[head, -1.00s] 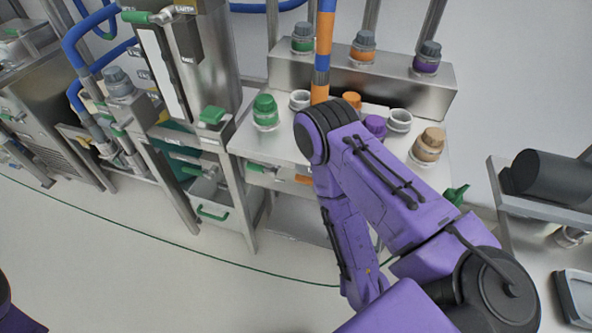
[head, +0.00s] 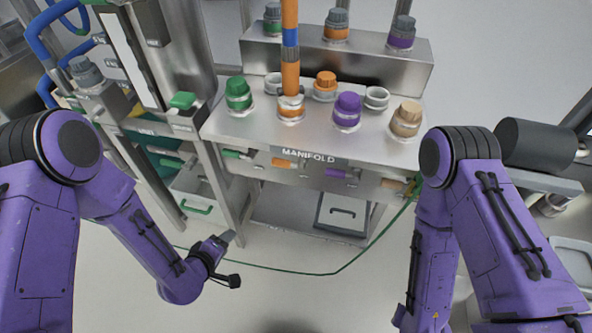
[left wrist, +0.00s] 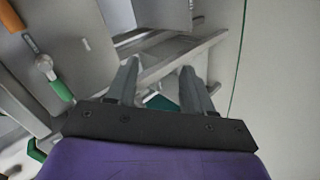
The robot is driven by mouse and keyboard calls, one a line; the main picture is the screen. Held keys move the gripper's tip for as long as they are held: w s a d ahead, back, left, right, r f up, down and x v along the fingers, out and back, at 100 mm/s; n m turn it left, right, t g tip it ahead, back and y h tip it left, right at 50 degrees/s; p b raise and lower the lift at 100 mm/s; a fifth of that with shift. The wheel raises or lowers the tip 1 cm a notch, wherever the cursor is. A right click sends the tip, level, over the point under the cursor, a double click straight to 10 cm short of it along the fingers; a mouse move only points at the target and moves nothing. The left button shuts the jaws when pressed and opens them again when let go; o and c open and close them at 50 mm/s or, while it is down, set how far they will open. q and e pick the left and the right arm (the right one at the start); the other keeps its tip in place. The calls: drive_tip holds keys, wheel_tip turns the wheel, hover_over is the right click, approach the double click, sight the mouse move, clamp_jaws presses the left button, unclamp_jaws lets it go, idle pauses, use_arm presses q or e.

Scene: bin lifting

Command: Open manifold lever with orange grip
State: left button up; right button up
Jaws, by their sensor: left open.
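The manifold (head: 310,156) is a steel box labelled MANIFOLD, with levers along its front face. The lever with the orange grip (head: 284,163) sits between a green-gripped lever (head: 236,154) and a purple-gripped lever (head: 338,173). Its orange grip lies roughly sideways along the front. My left gripper (head: 232,260) is open and empty, below and left of the orange lever and apart from it. In the left wrist view, the open fingers (left wrist: 160,82) have nothing between them; an orange grip (left wrist: 10,16) shows at the top left corner. My right gripper is out of view.
Several capped ports stand on the manifold top, and an orange-and-blue pipe (head: 290,70) rises from it. A steel cabinet (head: 165,60) with a green-handled drawer (head: 196,208) stands at left. A grey drawer (head: 342,213) sits below.

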use_arm(q)
drive_tip(key=w+d+r+t+h+b, duration=0.1)
drive_tip(key=w+d+r+t+h, duration=0.15)
drive_tip(key=w+d+r, duration=0.35)
drive_tip(key=h+b, duration=0.1)
drive_tip(key=h, duration=0.4)
approach(280, 166)
drive_tip(key=w+d, duration=0.1)
drive_tip(key=d, duration=0.1)
drive_tip(key=shift+n+y, duration=0.25)
drive_tip(key=shift+n, duration=0.05)
drive_tip(key=x, duration=0.8)
drive_tip(key=shift+w+a+p, duration=0.15)
drive_tip(key=shift+w+p, duration=0.15)
drive_tip(key=shift+w, duration=0.05)
drive_tip(key=shift+w+d+f, duration=0.1)
drive_tip(key=shift+w+d, duration=0.3)
drive_tip(key=shift+w, duration=0.05)
clamp_jaws()
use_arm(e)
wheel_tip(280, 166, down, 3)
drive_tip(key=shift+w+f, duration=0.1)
